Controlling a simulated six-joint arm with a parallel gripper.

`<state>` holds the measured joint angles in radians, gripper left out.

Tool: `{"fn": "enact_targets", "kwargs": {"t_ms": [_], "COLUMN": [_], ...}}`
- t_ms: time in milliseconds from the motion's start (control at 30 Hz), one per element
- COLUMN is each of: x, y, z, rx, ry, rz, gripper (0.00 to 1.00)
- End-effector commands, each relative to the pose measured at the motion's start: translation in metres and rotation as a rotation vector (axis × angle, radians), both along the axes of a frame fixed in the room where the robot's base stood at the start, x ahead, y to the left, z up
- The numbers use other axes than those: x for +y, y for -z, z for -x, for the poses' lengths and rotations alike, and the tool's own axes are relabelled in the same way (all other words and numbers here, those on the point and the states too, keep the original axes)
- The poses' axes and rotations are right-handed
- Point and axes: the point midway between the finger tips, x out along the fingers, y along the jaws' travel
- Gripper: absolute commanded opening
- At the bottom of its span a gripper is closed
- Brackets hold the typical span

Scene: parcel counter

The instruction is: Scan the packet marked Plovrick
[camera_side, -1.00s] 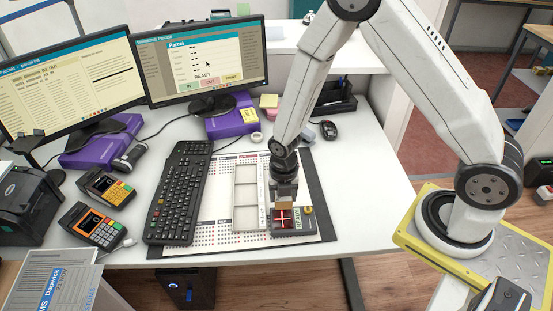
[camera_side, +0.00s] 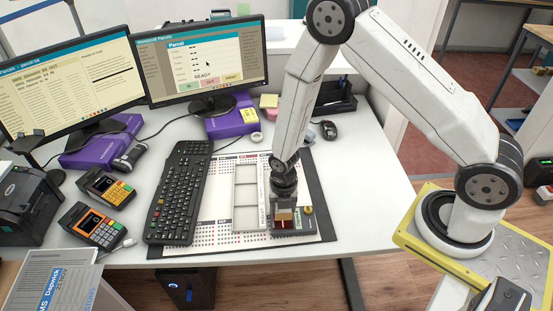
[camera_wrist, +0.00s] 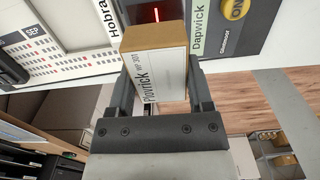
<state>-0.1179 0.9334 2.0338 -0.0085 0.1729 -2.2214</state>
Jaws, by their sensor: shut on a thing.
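My gripper (camera_side: 283,203) is shut on a small brown packet (camera_side: 284,214) with a white label. In the wrist view, the packet (camera_wrist: 158,70) sits between the two fingers of my gripper (camera_wrist: 160,84), and its label reads Plovrick. The packet is held at the scanner (camera_side: 294,229), over part of its dark window. A red line (camera_wrist: 156,14) shows in that window beyond the packet. Whether the packet touches the scanner I cannot tell. A pale green strip (camera_wrist: 197,38) beside the window reads Dapwick, and a yellow button (camera_wrist: 235,8) is near it.
A white tray with several compartments (camera_side: 236,198) lies left of the scanner on a printed mat. The keyboard (camera_side: 180,195) is further left, with two card terminals (camera_side: 92,223) beyond. The right monitor (camera_side: 200,60) shows READY.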

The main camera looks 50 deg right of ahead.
Motion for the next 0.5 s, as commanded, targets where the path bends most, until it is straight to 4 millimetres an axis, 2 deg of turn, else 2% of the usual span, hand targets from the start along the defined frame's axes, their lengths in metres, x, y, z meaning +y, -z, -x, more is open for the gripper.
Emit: {"fn": "enact_targets", "kwargs": {"t_ms": [267,500], "x": [0.000,0.000], "y": [-0.006,-0.025], "z": [-0.001,-0.001], "rx": [-0.003,-0.003], "ry": [0.000,0.000], "rz": [0.000,0.000], "gripper": [0.01,0.01]}}
